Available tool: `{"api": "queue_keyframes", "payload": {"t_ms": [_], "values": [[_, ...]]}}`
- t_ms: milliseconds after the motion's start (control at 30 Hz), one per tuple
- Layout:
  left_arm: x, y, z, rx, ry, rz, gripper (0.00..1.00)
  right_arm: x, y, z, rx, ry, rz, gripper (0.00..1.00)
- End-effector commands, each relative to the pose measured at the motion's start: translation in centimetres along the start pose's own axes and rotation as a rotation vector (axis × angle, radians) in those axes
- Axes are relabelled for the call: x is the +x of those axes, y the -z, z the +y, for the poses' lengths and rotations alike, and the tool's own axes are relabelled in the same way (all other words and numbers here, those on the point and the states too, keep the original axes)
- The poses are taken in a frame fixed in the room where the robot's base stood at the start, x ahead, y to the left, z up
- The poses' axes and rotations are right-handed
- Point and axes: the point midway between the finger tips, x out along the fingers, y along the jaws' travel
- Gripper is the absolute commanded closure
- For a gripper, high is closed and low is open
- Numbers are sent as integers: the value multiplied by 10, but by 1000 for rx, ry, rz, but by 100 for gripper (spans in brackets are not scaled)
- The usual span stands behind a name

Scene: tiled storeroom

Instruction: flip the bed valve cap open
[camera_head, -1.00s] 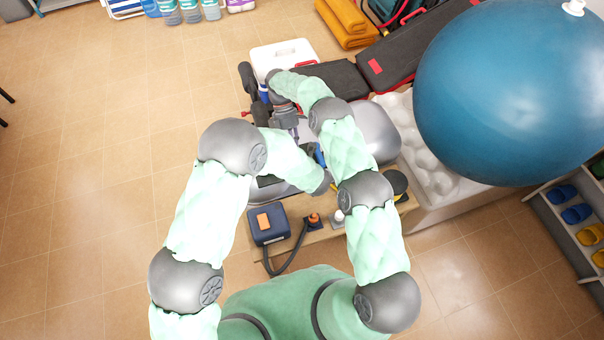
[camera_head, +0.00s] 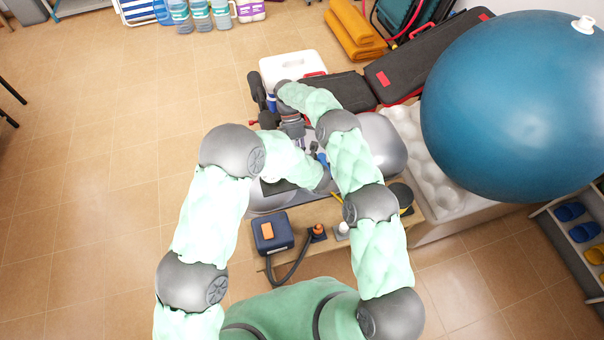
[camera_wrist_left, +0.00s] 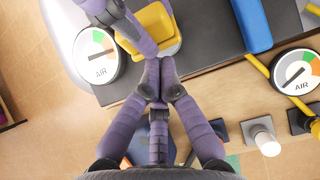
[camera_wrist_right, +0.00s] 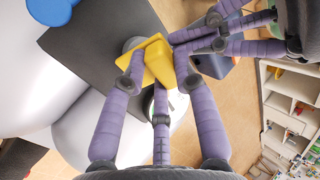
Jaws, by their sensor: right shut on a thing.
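The yellow valve cap (camera_wrist_right: 157,62) sits over a dark patch (camera_wrist_right: 85,50) on the pale grey bed (camera_wrist_right: 30,85), seen in the right wrist view. My right gripper (camera_wrist_right: 157,80) is shut on the cap, with fingers on both sides of it. The cap also shows in the left wrist view (camera_wrist_left: 157,22), where a finger of my right gripper crosses it. My left gripper (camera_wrist_left: 159,80) has its fingertips together, just beside the cap's near edge; I cannot tell whether they touch it. In the head view my arms hide the cap.
A blue box with an orange top (camera_head: 272,232) and dark hose stands on a wooden board. A round AIR gauge (camera_wrist_left: 98,55) lies left of the cap, another (camera_wrist_left: 297,72) right. A large blue ball (camera_head: 515,105) fills the right side.

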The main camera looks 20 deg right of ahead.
Motion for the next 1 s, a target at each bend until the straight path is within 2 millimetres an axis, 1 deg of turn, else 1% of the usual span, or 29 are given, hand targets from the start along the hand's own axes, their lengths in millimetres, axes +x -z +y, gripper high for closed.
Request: {"api": "queue_keyframes", "payload": {"t_ms": [200, 433, 467, 500, 533, 1000], "values": [[-5, -16, -1, -4, 1, -7, 100, -1, -1, 1, 2, -4, -1, 100], [-7, -22, -1, -8, 2, -18, 100, 0, -2, 1, 2, -3, -1, 100], [-7, -23, -2, -8, 3, -19, 100, 0, -2, 1, 2, -3, -1, 65], [-7, -23, -2, -9, 3, -19, 100, 0, -2, 1, 2, -2, -2, 54], [-7, -24, -2, -9, 3, -19, 100, 1, -2, 0, 2, -1, -2, 46], [-6, -19, -4, -3, 8, -12, 100, 3, 2, 0, -1, 7, 1, 46]]}}
